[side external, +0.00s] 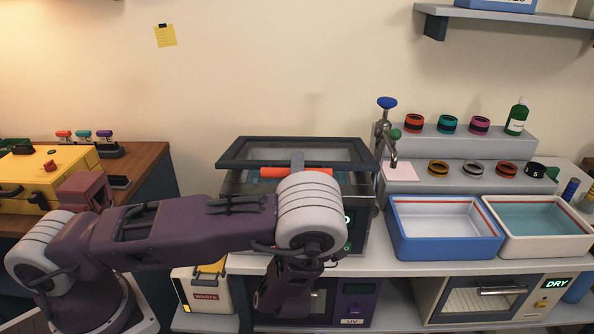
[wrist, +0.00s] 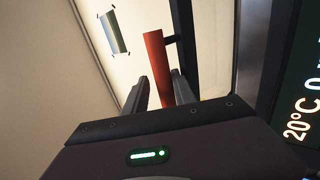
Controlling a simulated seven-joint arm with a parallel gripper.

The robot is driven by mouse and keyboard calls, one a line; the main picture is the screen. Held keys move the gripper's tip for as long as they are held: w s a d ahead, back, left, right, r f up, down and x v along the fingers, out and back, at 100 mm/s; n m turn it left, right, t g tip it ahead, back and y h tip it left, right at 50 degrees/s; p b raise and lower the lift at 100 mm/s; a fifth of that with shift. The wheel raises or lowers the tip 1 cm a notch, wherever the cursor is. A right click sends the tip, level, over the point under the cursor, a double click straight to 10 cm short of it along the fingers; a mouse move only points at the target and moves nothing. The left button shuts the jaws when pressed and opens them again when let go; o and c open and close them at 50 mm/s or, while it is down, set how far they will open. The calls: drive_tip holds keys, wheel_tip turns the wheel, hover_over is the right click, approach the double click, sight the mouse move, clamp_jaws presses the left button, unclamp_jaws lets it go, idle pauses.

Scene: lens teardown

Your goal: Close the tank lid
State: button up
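The tank lid (side external: 235,151) is a dark-framed clear panel over the tank (side external: 365,190), behind my arm. It looks raised at an angle, but my arm hides part of the gap to the tank. Its orange-red bar handle (side external: 272,172) runs along the near side. In the wrist view the handle (wrist: 155,55) stands out from the pale panel on a dark mount. My gripper (wrist: 162,80) is open, with one finger on each side of the handle's near end. I cannot tell whether either finger touches it. In the side view the fingertips are hidden behind my wrist.
A tap (side external: 386,135) stands close to the tank's right side. Further right are a blue-rimmed basin (side external: 445,251) and a white basin of teal liquid (side external: 545,249). Stepped shelves (side external: 455,150) hold lens rings behind them. A yellow case (side external: 45,175) sits on the left bench.

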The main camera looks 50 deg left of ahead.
wheel_tip(320, 180, down, 8)
drive_tip(key=s+d, duration=0.1)
drive_tip(key=shift+s+d, duration=0.15)
idle(0.5)
drive_tip(key=v, duration=0.7)
idle(0.3)
